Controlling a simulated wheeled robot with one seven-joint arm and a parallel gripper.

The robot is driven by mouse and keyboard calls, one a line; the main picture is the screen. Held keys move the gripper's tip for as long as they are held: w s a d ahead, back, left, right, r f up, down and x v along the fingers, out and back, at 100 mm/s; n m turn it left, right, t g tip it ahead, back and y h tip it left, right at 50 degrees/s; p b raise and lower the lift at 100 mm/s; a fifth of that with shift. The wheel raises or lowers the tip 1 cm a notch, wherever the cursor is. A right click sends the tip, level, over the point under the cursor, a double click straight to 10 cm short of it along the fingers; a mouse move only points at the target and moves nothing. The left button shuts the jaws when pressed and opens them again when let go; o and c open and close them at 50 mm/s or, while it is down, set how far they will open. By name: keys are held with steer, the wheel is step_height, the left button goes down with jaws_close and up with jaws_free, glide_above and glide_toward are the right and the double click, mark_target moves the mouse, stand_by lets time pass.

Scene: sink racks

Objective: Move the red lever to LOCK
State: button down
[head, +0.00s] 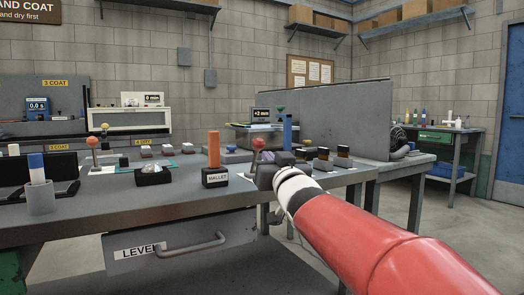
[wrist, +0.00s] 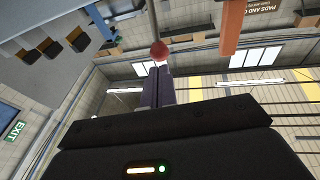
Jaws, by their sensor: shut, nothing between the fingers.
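The red lever shows as a red ball knob (head: 258,143) right at the tip of my gripper in the head view. In the wrist view the red knob (wrist: 158,50) sits on a thin grey rod, just beyond my fingertips. My gripper (head: 272,160) is over the bench, its fingers closed together with nothing between them. In the wrist view the closed fingers (wrist: 158,84) point at the knob; I cannot tell whether they touch it. The lever's base is hidden behind my gripper in the head view. No LOCK marking can be read.
A mallet with an orange handle (head: 214,150) stands in a labelled block left of my gripper. An orange-knobbed lever (head: 93,142) stands farther left. Several dark blocks (head: 342,155) lie right of my gripper. A blue upright cylinder (head: 287,130) and a grey partition (head: 350,115) are behind.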

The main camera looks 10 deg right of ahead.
mark_target(260, 146)
steer(key=shift+x, duration=2.4)
steer(key=shift+r+p, duration=0.1)
steer(key=shift+p, duration=0.25)
